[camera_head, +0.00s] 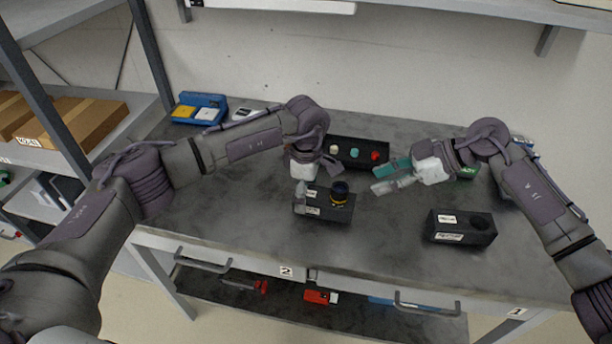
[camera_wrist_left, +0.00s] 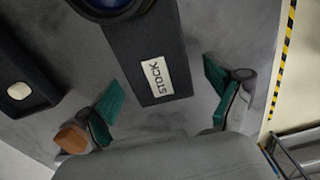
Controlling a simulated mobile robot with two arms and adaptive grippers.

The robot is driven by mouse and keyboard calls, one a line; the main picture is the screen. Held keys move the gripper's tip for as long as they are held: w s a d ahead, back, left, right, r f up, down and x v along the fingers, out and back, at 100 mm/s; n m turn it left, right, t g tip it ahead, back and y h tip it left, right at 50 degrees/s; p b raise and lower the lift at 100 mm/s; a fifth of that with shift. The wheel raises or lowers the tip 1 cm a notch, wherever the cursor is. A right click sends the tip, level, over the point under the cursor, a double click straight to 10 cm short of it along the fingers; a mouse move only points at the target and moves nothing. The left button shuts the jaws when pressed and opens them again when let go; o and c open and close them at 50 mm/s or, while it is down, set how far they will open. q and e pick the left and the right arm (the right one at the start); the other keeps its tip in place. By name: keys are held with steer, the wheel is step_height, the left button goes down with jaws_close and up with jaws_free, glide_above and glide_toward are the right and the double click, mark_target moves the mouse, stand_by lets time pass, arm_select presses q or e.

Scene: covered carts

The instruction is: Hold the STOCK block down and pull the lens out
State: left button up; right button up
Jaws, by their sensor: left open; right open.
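The STOCK block (camera_head: 325,212) is a dark block lying on the bench in the middle of the head view, with white labels at its left end. The lens (camera_head: 340,188), dark with a blue glass and a yellow ring, stands upright in its right part. My left gripper (camera_head: 318,182) is open over the block's left end. In the left wrist view the block (camera_wrist_left: 145,45) lies between the spread fingers (camera_wrist_left: 163,88), apart from both, with the lens (camera_wrist_left: 105,5) cut off at the top. My right gripper (camera_head: 378,179) is open and empty, right of the lens, pointing left.
A second dark block (camera_head: 461,231) with a round hole stands at the right. A dark button box (camera_head: 357,152) with coloured knobs stands behind the lens. A blue tray (camera_head: 199,108) is at the back left. The bench's left part and front middle are clear.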

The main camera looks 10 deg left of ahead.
arm_select(q)
steer(key=shift+f, duration=1)
